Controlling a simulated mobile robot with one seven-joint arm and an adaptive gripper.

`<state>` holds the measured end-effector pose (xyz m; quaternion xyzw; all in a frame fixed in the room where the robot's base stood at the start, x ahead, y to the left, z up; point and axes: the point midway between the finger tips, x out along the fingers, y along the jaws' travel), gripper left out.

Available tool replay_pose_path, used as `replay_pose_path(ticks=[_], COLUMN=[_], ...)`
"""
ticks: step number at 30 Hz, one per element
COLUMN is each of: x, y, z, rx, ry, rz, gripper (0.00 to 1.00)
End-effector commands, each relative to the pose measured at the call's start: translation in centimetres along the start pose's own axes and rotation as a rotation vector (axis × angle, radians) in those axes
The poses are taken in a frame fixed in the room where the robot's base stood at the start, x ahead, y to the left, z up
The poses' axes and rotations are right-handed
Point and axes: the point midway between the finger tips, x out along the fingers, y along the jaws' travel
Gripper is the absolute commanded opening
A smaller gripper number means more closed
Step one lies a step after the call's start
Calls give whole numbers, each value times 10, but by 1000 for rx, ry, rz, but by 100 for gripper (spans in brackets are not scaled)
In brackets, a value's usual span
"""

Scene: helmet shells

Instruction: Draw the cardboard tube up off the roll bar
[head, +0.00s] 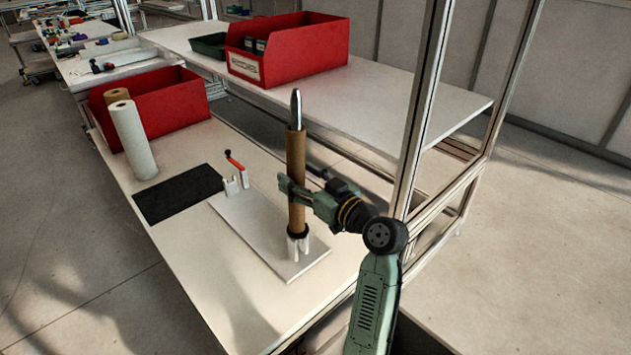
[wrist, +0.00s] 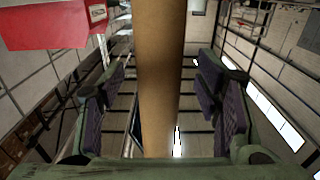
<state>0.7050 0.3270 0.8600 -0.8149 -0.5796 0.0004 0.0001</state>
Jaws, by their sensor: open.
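The brown cardboard tube (head: 296,165) stands upright around the roll bar (head: 296,110), whose metal tip shows above the tube's top end. The bar rises from a white holder on a pale base plate (head: 245,228) on the table. The tube's lower end is close to the holder. My gripper (head: 288,188) is at about the tube's mid-height. In the wrist view the tube (wrist: 158,75) runs between the two purple-padded fingers of my gripper (wrist: 160,105). The fingers are open, with a visible gap on each side of the tube.
A white paper roll (head: 133,140), a red bin (head: 185,100) and a black mat (head: 178,193) are on the table at left. A red-tipped clamp (head: 235,160) stands behind the tube. A shelf with another red bin (head: 300,60) is behind; a metal frame post (head: 425,100) stands close right.

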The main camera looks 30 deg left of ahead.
Motion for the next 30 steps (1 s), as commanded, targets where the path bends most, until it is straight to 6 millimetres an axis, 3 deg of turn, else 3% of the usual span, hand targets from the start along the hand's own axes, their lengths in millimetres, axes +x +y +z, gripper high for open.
replay_pose_path(ticks=[6, 15, 30], x=[17, 19, 18], y=[0, 0, 0], z=[-1, 0, 0], rx=[-1, -1, -1], ry=[0, 1, 0], rz=[1, 2, 2], gripper=[58, 58, 25])
